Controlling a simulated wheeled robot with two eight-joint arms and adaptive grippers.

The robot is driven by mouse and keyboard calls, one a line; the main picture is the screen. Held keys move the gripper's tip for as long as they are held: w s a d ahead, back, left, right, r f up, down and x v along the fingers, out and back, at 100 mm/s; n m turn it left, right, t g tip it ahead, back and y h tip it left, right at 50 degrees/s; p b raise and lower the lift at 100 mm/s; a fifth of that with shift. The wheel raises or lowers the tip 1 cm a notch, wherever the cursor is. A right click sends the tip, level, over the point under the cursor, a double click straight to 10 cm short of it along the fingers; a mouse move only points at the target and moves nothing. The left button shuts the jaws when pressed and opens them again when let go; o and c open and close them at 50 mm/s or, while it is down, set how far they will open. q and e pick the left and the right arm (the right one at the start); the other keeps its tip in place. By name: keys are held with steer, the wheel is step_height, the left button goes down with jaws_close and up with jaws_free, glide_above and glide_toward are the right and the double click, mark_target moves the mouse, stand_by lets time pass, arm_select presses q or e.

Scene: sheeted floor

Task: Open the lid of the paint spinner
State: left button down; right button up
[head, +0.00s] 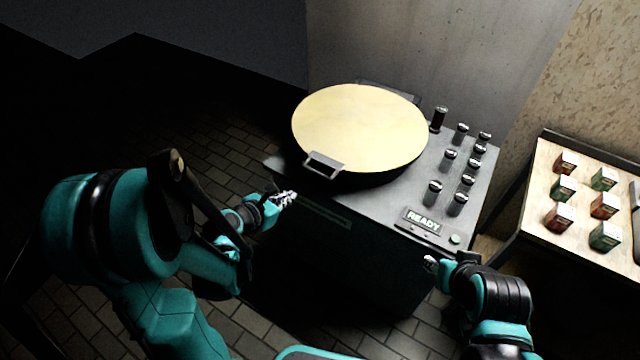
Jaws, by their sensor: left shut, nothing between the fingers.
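The paint spinner (385,214) is a dark box-shaped machine with a grey top. Its round cream lid (360,128) lies shut on the left part of the top. A grey lid handle (324,163) sticks out at the lid's near edge. My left gripper (289,197) is shut and empty, in front of the machine's near left edge, below and left of the handle and apart from it. My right gripper (430,262) is near the machine's front right corner, below the READY plate. It is small and partly hidden by its own arm, so its opening is unclear.
Several small canisters (449,158) stand on the right of the spinner's top, with a READY plate (422,221) and a green button (455,239) in front. A side table (535,195) at right holds several small boxes (605,205). A wall stands close behind. Brick floor is clear at left.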

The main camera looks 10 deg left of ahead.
arm_select(q)
steer(key=w+d+f+n+b, duration=0.1)
steer(key=w+d+f+b, duration=0.25)
steer(key=w+f, duration=0.35)
steer(key=shift+w+a+r, duration=0.1)
steer(key=shift+w+r, duration=0.25)
steer(key=shift+r, duration=0.55)
steer(key=shift+w+a+r, duration=0.1)
steer(key=shift+w+r, duration=0.2)
steer(key=shift+r, duration=0.55)
steer(key=shift+w+r, duration=0.35)
steer(key=shift+r, duration=0.55)
